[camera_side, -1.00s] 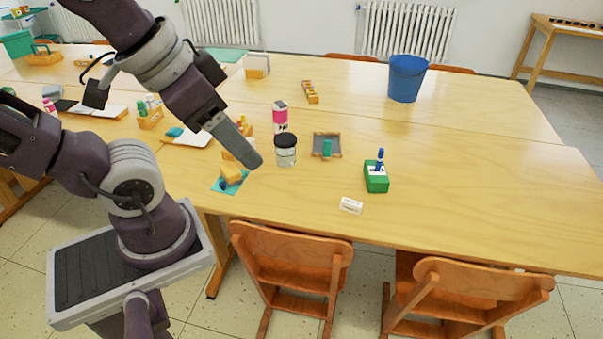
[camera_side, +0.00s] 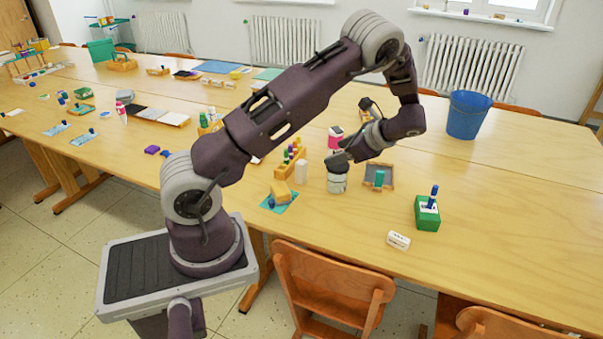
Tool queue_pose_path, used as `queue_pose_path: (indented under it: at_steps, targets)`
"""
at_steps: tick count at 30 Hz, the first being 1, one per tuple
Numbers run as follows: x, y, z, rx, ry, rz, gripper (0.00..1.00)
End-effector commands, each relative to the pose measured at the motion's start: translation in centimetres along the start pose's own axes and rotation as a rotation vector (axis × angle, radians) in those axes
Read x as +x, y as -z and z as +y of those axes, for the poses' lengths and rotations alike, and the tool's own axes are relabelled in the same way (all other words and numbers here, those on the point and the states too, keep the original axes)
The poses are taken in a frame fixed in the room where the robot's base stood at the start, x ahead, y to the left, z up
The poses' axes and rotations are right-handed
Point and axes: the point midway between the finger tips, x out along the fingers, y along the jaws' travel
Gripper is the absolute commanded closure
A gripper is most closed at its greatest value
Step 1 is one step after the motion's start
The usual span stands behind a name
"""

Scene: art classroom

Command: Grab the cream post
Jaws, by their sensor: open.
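The cream post (camera_side: 301,171) is a small pale upright cylinder on the wooden table. It stands just left of the white jar (camera_side: 337,183) and in front of a wooden holder with coloured pegs (camera_side: 291,160). My gripper (camera_side: 346,153) is to the right of the post, over or beside the top of the jar, and apart from the post. It is open, and I see nothing held in it. The jar's dark lid and the fingertips overlap, so I cannot tell whether they touch.
A teal sheet with a yellow-orange block (camera_side: 281,190) lies left of the post. A pink bottle (camera_side: 335,136) stands behind the jar. A small framed tray (camera_side: 379,177), green box (camera_side: 427,213) and white block (camera_side: 398,240) are to the right. The blue bucket (camera_side: 467,115) is further back.

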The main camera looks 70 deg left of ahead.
Motion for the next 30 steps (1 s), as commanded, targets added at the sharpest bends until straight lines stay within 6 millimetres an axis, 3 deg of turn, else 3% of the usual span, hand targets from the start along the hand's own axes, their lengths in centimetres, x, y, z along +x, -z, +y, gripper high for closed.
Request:
queue_pose_path:
  at_steps: [1,3,6,25,30]
  targets:
    - [2.7,1.1,-0.4,0.084,0.014,-0.074,0.43]
    - [5.5,2.1,-1.0,0.188,0.036,-0.158,0.43]
    - [8.0,2.9,-1.4,0.281,0.057,-0.229,0.43]
    - [18.9,0.7,-2.4,0.313,0.060,-0.252,0.43]
    - [20.4,0.4,-2.6,0.314,0.063,-0.251,0.43]
